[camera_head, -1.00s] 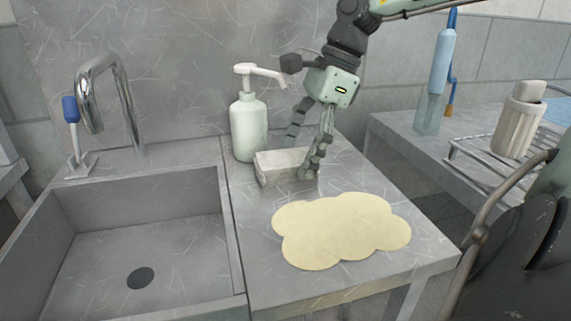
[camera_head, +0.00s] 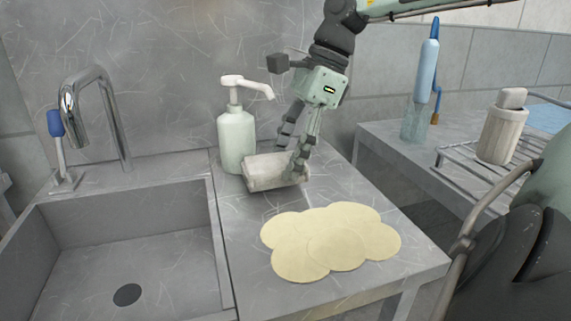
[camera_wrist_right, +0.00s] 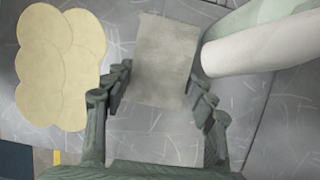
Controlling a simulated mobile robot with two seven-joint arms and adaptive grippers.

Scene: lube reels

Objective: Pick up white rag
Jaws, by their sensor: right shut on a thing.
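The white rag (camera_head: 270,172) is a pale grey-white folded block beside the soap dispenser on the metal counter. In the head view it looks slightly tilted, and I cannot tell for sure whether it is clear of the counter. My right gripper (camera_head: 292,160) comes down from above and is shut on the rag's right part. In the right wrist view the rag (camera_wrist_right: 166,60) lies between the two fingers (camera_wrist_right: 160,92). My left gripper is not in view.
A pale green pump dispenser (camera_head: 236,138) stands right by the rag. A flat cream cloud-shaped mat (camera_head: 325,240) lies in front. A sink (camera_head: 120,255) with a tap (camera_head: 90,105) is at left. A side table at right holds a spray bottle (camera_head: 424,75) and a wire rack (camera_head: 470,170) with a canister.

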